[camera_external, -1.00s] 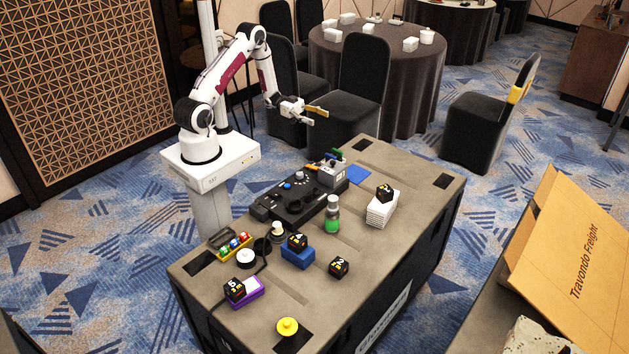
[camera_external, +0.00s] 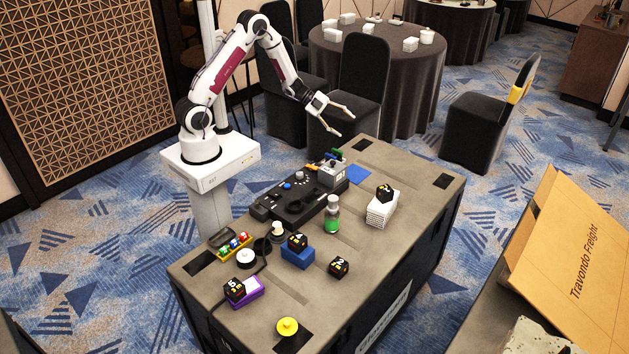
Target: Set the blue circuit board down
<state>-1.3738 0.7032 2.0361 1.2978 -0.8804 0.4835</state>
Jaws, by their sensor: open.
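A flat blue piece (camera_external: 358,174), which looks like the blue circuit board, lies on the top of the dark case (camera_external: 400,236) near its far edge. It sits just right of a grey boxy device (camera_external: 331,175); its left side may be partly hidden by that device. My gripper (camera_external: 346,126) is open, with its two pale fingers spread and nothing visible between them. It hangs in the air above and behind the far edge of the case, apart from the blue piece, and points down to the right.
A black control panel (camera_external: 300,200) and a green bottle (camera_external: 332,215) stand near the blue piece. A white stack (camera_external: 381,210) carries a black cube (camera_external: 385,193). A blue block (camera_external: 297,256), a purple block (camera_external: 246,292) and a yellow knob (camera_external: 287,326) are nearer. The case's right side has bare room.

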